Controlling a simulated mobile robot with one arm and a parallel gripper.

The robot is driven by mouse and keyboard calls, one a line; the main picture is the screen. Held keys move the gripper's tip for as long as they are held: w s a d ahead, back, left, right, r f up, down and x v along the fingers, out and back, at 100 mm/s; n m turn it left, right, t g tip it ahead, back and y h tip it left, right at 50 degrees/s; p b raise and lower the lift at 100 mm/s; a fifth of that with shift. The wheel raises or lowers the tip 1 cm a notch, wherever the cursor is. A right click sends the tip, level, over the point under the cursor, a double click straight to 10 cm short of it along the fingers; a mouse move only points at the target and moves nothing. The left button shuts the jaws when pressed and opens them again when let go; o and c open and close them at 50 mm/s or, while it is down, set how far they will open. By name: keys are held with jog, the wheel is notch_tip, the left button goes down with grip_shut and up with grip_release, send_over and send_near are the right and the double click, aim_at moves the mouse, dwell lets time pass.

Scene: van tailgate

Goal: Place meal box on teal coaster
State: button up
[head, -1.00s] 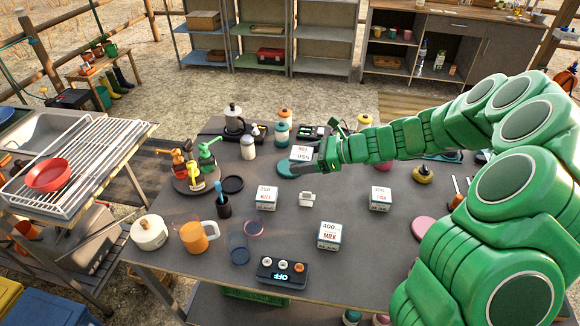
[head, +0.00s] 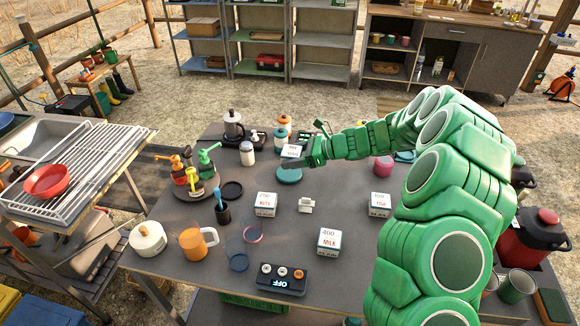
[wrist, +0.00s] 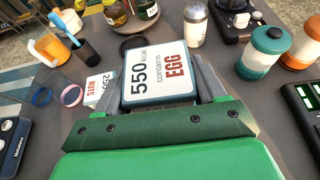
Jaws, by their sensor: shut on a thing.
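A white-topped meal box (head: 291,151) marked 550 kcal, contains EGG, fills the middle of the wrist view (wrist: 158,72). My gripper (head: 296,161) is shut on it, with one grey finger on each side in the wrist view. The teal coaster (head: 289,175) lies on the grey table. In the head view the box shows just above the coaster's far edge, partly behind my gripper. I cannot tell how high it is held. The coaster is not visible in the wrist view.
Other white boxes stand nearby: nuts (head: 266,203), milk (head: 329,240) and one at right (head: 380,203). A white shaker (head: 247,154) and a teal jar (head: 282,135) stand close to the coaster. A round stand with coloured bottles (head: 191,190) is further left.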

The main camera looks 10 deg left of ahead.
send_over(290, 172)
jog(key=shift+s+f, duration=0.15)
jog(key=shift+f, duration=3.65)
jog(key=shift+f, duration=0.1)
jog(key=o, duration=1.1)
